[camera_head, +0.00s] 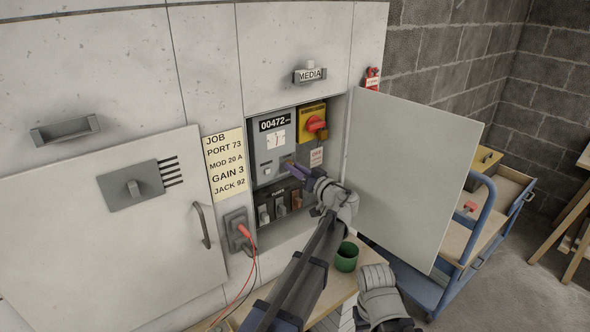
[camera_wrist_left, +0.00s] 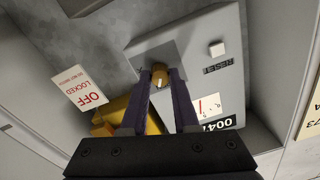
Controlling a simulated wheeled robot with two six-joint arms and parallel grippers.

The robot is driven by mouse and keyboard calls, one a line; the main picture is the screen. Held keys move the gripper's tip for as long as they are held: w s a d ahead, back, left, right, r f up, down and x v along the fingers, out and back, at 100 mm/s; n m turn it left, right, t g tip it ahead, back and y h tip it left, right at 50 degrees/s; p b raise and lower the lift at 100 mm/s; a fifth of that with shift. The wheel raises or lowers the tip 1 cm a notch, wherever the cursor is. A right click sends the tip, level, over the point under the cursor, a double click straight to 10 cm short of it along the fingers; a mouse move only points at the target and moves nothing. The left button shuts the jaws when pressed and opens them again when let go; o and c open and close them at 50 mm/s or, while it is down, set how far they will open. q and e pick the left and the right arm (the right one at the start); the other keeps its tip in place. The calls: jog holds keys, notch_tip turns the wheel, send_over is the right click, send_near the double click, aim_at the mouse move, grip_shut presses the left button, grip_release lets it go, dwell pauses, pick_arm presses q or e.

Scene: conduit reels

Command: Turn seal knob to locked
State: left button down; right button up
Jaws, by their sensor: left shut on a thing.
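The seal knob (camera_wrist_left: 160,72) is small and brass-coloured, on the lower part of the grey meter unit (camera_wrist_left: 226,75). In the head view the meter (camera_head: 284,120) shows 00472 and stands in the open cabinet bay. My left gripper (camera_head: 292,166) reaches into the bay, and its fingers cover most of the knob. In the left wrist view the two purple fingertips (camera_wrist_left: 160,78) are shut on the knob, one on each side. The knob's lock marking cannot be read.
A yellow switch box with a red handle (camera_head: 316,124) sits right of the meter. A row of breakers (camera_head: 281,204) lies below. The open door (camera_head: 412,175) stands right of my arm. A blue cart (camera_head: 470,245) stands behind the door.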

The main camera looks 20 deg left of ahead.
pick_arm(q)
jog(key=m, duration=1.2)
jog(key=shift+t, duration=0.4)
dwell(0.3)
jog(key=c, duration=0.7)
grip_release()
jog(key=shift+b+v, duration=0.3)
jog(key=shift+v, duration=3.6)
jog(key=shift+r, duration=0.1)
